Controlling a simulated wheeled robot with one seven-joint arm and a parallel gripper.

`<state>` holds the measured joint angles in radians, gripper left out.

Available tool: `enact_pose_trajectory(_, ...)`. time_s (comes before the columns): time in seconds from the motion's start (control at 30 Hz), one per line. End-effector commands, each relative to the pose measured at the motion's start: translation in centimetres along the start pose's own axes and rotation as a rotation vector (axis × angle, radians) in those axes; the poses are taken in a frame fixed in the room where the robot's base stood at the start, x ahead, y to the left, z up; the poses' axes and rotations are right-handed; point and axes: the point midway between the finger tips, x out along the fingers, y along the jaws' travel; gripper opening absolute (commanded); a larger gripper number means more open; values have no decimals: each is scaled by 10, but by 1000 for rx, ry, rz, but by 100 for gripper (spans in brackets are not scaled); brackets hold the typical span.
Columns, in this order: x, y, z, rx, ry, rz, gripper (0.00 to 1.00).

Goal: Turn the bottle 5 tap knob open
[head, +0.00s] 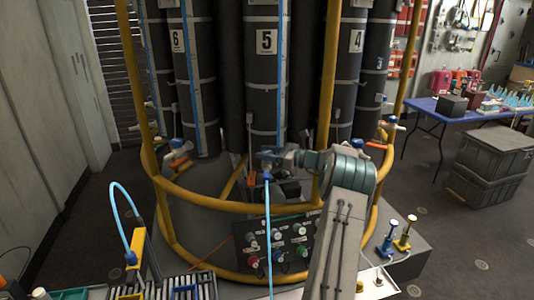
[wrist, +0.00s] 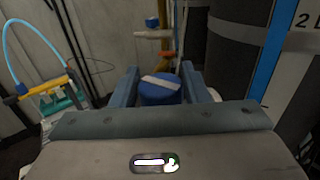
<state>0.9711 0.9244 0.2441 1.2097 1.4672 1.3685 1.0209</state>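Bottle 5 (head: 266,85) stands upright in the middle of the rosette, a dark cylinder with a white number label. My gripper (head: 266,165) is at its foot in the head view and hides most of the tap there. In the wrist view a round blue tap knob (wrist: 160,92) with a white stripe sits between the two blue-grey fingers of my gripper (wrist: 160,78). The fingers stand on either side of it with narrow gaps showing, so I see no clear grip. The stripe lies nearly crosswise, slightly tilted. The tap body under the knob is hidden.
A yellow rail (head: 190,197) rings the bottles, with a yellow upright (head: 331,80) close to my arm. Another blue-knobbed tap (head: 177,145) is to the left. A thin blue hose (head: 269,240) hangs below my gripper. A control panel (head: 280,245) stands below.

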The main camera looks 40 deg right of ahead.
Motion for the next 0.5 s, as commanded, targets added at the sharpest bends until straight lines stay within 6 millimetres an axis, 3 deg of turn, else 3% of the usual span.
enact_pose_trajectory(0.07,0,0,0,0,0,0,61)
enact_pose_trajectory(0.5,0,0,-2,1,1,-33,61)
